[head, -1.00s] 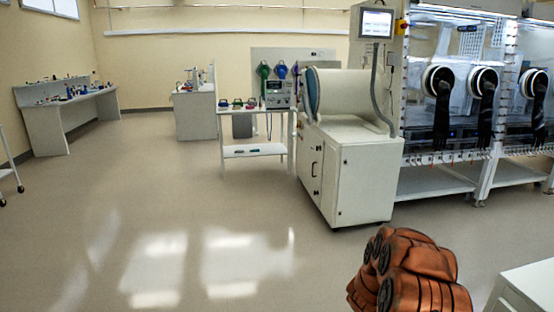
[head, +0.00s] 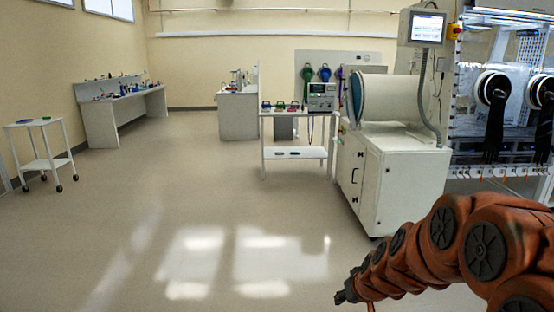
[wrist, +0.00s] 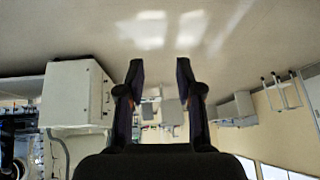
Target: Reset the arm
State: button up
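My orange arm reaches in from the lower right of the head view, stretched low toward the left. Its dark end, my gripper (head: 345,296), is small there. In the wrist view my gripper (wrist: 160,72) shows two dark fingers standing well apart with nothing between them. The gripper is open and empty, over open floor, and touches nothing that I can see.
The white cabinet with a drum chamber (head: 398,180) stands behind my arm. The glovebox (head: 505,95) is at the right. A small bench (head: 298,152) and a wheeled cart (head: 42,150) stand farther off. The floor (head: 180,215) at left and centre is clear.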

jog(key=s+a+r+g, duration=0.2)
jog(key=s, duration=0.6)
jog(key=s+a+r+g, duration=0.2)
jog(key=s+r, duration=0.1)
jog(key=s, duration=0.5)
jog(key=s+d+r+g, duration=0.1)
jog(key=s+d+g, duration=0.1)
jog(key=s, duration=0.8)
jog(key=s+d+r+m+g+h+p, duration=0.1)
jog(key=s+d+r, duration=0.1)
jog(key=s, duration=0.7)
jog(key=shift+s+g, duration=0.35)
jog(key=shift+g, duration=0.05)
jog(key=shift+d, duration=0.1)
